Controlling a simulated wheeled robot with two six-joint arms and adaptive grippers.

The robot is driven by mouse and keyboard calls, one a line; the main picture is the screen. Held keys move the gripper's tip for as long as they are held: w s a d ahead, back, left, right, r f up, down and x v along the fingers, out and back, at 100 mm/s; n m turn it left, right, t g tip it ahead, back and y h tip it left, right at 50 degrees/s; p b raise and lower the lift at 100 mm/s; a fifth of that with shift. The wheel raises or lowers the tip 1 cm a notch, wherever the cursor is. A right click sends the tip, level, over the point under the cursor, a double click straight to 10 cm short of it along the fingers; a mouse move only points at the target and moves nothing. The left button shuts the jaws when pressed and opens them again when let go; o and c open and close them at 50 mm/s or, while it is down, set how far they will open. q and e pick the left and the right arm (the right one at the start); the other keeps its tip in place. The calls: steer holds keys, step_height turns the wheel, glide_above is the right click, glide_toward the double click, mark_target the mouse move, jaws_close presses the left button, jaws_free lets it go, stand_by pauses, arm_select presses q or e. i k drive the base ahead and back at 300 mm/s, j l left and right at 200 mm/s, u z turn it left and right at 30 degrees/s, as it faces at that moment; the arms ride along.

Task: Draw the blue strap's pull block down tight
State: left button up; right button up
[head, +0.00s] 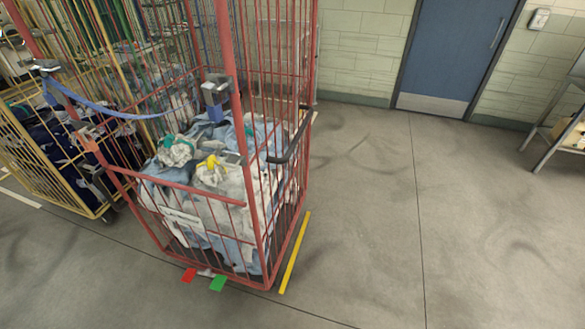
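A blue strap (110,113) runs across the open upper front of the red cage trolley (224,199). It hangs in a slack, sagging curve from a grey fitting (45,67) on the left post towards a grey buckle (214,88) on the right post. A small blue block (215,114) shows just under this buckle and looks like the strap's pull block. The strap's right end by the buckle is too small to make out clearly. Neither of my grippers shows in the head view.
White and blue laundry bags (225,185) fill the cage. A black handle (290,140) sticks out at its right side. A yellow cage trolley (50,165) stands close on the left. Floor to the right is clear, up to a blue door (455,50) and metal rack (560,125).

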mark_target(50, 100)
steer(key=u, duration=1.5)
steer(key=i+j, duration=0.25)
steer(key=i+j+z, duration=0.15)
steer(key=j, duration=0.35)
steer(key=i+j, duration=0.25)
steer(key=i+j+z, duration=0.1)
steer(key=i+j, duration=0.15)
steer(key=j, duration=0.25)
